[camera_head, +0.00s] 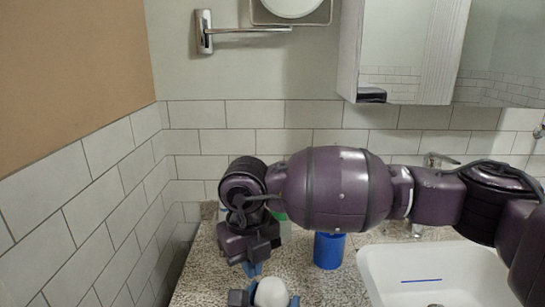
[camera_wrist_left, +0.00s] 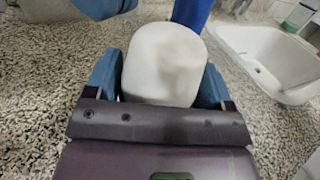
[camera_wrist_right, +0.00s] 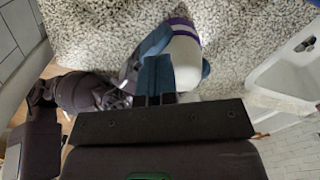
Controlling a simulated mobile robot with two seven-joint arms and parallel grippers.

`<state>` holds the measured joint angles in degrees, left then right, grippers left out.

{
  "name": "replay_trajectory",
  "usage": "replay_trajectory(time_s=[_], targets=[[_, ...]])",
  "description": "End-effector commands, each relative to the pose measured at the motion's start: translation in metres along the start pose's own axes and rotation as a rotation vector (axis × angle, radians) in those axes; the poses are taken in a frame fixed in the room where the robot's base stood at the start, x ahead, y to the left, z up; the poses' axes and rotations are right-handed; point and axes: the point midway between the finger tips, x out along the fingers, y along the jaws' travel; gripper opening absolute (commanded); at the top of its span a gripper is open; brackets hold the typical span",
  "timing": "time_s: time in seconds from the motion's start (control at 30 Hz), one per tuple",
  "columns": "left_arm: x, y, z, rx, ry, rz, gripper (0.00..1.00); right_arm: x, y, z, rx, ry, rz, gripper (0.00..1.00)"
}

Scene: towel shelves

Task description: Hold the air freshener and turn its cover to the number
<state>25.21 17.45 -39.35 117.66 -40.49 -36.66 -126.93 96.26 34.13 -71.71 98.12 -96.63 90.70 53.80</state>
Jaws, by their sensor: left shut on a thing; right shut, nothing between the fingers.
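The air freshener is a white rounded thing (camera_head: 271,292) at the bottom of the head view. My left gripper (camera_wrist_left: 164,85) is shut on it, with one blue finger on each side. In the right wrist view the air freshener (camera_wrist_right: 184,58) shows a purple band near its top edge in the picture. My right gripper (camera_head: 252,268) is shut and empty, just above and behind the air freshener in the head view. In the right wrist view its closed fingertips (camera_wrist_right: 155,68) are close beside the white body; I cannot tell whether they touch. No number is readable.
A blue cup-like container (camera_head: 328,252) stands on the speckled counter (camera_head: 205,275) behind. A green item (camera_head: 282,215) is mostly hidden behind my right arm. A white sink (camera_head: 375,275) is at the right. Tiled walls bound the counter at left and back.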

Motion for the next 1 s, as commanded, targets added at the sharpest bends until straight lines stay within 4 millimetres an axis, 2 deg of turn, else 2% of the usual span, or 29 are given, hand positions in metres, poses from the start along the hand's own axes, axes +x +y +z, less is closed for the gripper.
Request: replay_trajectory(time_s=[0.43,0.77,0.87,1.0], targets=[[-0.001,0.000,-0.004,0.001,0.010,0.001,0.45,-0.046,0.001,0.001,0.000,-0.008,0.001,0.00],[-0.001,0.000,-0.004,0.000,0.010,0.000,0.45,-0.049,0.000,0.001,0.001,-0.006,0.001,0.00],[-0.001,0.000,-0.004,0.000,0.011,0.000,0.45,-0.051,-0.008,0.001,0.012,-0.009,0.004,0.00],[-0.001,-0.001,-0.004,0.000,0.011,-0.001,0.45,-0.054,-0.013,0.000,-0.093,-0.008,0.009,0.00]])
